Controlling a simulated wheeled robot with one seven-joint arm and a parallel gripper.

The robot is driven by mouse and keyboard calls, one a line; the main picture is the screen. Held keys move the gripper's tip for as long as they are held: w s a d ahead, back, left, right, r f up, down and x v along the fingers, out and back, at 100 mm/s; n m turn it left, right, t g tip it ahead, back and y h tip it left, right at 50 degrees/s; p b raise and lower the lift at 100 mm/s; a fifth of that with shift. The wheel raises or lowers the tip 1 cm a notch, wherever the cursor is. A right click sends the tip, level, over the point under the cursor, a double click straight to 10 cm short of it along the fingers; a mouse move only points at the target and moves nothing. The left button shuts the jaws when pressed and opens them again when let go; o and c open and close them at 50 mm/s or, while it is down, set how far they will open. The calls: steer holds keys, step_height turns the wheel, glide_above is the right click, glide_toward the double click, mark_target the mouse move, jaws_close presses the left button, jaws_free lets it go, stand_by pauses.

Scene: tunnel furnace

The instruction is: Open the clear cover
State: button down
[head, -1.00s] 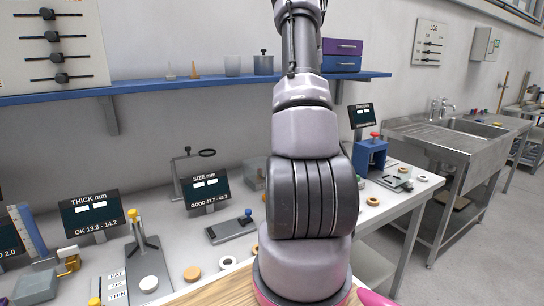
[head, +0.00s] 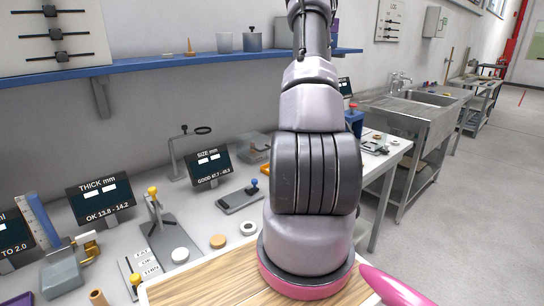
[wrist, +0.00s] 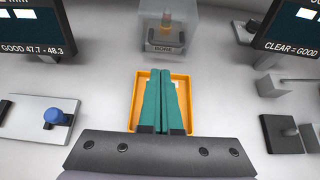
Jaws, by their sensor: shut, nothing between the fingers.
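The clear cover (wrist: 182,22) is a see-through box at the top middle of the wrist view. It stands over a small stand with an orange-brown and red piece inside and a dark BORE label in front. It looks closed. In the head view, a clear box (head: 251,145) shows partly behind my arm. My gripper (wrist: 160,73) has two teal fingers pressed together with nothing between them. In the wrist view its tips point toward the cover, just short of the BORE label, and appear apart from it. The gripper is hidden in the head view.
An orange tray (wrist: 139,86) lies beneath my fingers. A blue-knobbed gauge (wrist: 55,116) is on the left and a dark block (wrist: 282,134) on the right. Display screens (wrist: 292,27) flank the cover. A blue shelf (head: 150,62) runs along the wall.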

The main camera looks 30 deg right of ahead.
mark_target(258, 140)
steer(key=x, duration=1)
steer(key=shift+r, duration=0.1)
steer(key=shift+w+a+r+g, duration=0.1)
steer(key=shift+w+r+g, duration=0.3)
steer(key=shift+r, duration=0.35)
steer(key=shift+w+r+g, duration=0.3)
steer(key=shift+r+g, duration=0.1)
steer(key=shift+r, duration=0.4)
steer(key=shift+g, duration=0.7)
steer(key=w+r, duration=0.1)
steer(key=r, duration=0.1)
steer(key=w+r, duration=0.1)
steer(key=w, duration=0.1)
steer(key=w+r, duration=0.2)
steer(key=shift+a+r, duration=0.35)
steer(key=w+r, duration=0.1)
steer(key=w, duration=0.1)
steer(key=w+r, duration=0.1)
steer(key=w, duration=0.1)
steer(key=w+a+r, duration=0.1)
steer(key=w, duration=0.2)
steer(key=shift+w, duration=0.1)
steer(key=shift+w+r, duration=0.15)
steer(key=shift+w, duration=0.6)
